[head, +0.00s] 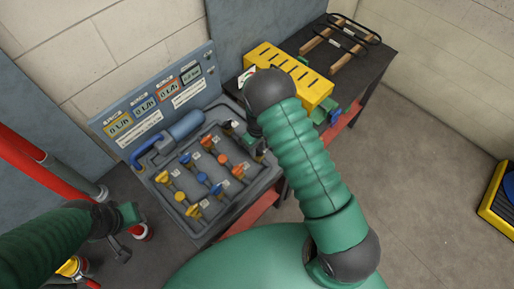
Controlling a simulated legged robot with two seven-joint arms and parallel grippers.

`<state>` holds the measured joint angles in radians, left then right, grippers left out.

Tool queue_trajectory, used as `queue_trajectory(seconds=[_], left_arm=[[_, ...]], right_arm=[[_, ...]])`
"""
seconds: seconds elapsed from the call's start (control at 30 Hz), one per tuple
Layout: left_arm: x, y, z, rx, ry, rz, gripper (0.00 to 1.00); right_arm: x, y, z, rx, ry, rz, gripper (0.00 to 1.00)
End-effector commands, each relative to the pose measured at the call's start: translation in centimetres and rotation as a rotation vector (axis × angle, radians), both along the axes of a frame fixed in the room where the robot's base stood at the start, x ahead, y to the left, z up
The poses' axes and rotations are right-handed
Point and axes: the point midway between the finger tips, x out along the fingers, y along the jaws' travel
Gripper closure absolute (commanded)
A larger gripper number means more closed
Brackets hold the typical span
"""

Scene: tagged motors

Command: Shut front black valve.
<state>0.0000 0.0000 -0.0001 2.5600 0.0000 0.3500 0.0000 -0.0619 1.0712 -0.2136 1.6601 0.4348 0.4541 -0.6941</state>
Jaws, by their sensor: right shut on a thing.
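The valve panel (165,210) is a grey tray with columns of yellow, blue and orange handled valves and a dark column at its right side. A back black valve (231,126) shows there with a white tag. The front black valve is mostly hidden by my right gripper (257,150), which is shut on it at the panel's right edge, under my green arm. The valve's handle angle cannot be made out. My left gripper (126,222) is at the lower left, away from the panel; its jaw opening is unclear.
A backboard with several displays (146,105) stands behind the panel. A yellow slotted box (300,75) and a wooden-barred rack (340,42) sit on the dark table to the right. Red pipes (35,155) stand at left. The floor at right is clear up to a yellow-edged object (495,212).

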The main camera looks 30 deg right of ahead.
Motion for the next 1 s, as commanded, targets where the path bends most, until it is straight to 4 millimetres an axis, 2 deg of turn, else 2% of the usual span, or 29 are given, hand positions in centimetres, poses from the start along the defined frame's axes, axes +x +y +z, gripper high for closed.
queue_trajectory(seconds=[0.27,1.0], left_arm=[[0.0,0.0,-1.0,0.0,0.0,0.0,0.64],[0.0,0.0,-2.3,0.0,0.0,0.0,0.64]], right_arm=[[-0.2,0.1,-0.3,0.001,0.005,-0.2,1.0],[-0.4,0.2,-0.3,-0.001,0.009,-0.901,1.0]])
